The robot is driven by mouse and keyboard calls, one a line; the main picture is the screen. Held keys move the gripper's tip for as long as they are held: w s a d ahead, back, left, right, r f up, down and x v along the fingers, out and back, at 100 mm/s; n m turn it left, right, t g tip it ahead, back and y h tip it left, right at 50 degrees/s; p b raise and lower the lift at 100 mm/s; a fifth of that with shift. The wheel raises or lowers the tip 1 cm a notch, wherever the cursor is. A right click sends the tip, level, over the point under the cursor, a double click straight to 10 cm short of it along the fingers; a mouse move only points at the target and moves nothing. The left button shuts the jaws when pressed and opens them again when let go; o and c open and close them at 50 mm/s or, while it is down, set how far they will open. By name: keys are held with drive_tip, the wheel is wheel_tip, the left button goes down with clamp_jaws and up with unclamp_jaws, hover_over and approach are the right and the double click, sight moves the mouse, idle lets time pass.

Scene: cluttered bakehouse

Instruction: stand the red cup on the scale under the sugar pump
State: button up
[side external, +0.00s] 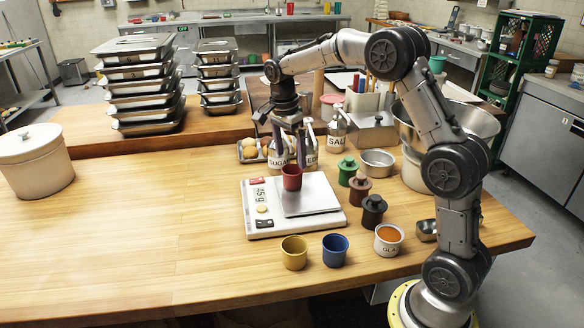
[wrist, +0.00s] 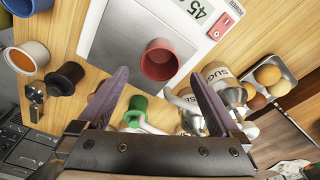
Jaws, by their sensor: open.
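The red cup (side external: 291,178) stands upright at the rear left of the white scale (side external: 262,222), by the edge of its steel plate (side external: 312,200). The display shows 45. My gripper (side external: 290,157) is open just above the cup, pointing down. In the wrist view the cup (wrist: 158,66) shows beyond and between my spread fingers (wrist: 158,77), with nothing held. The sugar pump canister (side external: 277,160) stands close behind the scale, partly hidden by my gripper. Its label also shows in the wrist view (wrist: 217,76), right of the cup.
Another pump and the salt pump (side external: 338,138) stand behind the scale. Green (side external: 347,172), brown and dark lidded pots line its right side. Yellow (side external: 294,253) and blue (side external: 335,250) cups and a glaze pot (side external: 388,240) stand in front. The table's left side is mostly clear.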

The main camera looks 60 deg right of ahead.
drive_tip(key=s+a+r+n+t, duration=0.3)
drive_tip(key=s+a+r+n, duration=0.7)
drive_tip(key=s+r, duration=0.15)
drive_tip(key=s+a+f+n+t, duration=0.1)
drive_tip(key=s+a+f+n, duration=0.1)
drive_tip(key=s+n, duration=0.3)
drive_tip(key=s+a+f+n+t+y, duration=0.1)
drive_tip(key=s+a+f+n+t, duration=0.1)
drive_tip(key=s+n, duration=0.4)
drive_tip(key=s+a+f, duration=0.1)
drive_tip(key=s, duration=0.4)
drive_tip(key=shift+a+f, duration=0.15)
drive_tip(key=shift+f, duration=0.1)
idle(0.6)
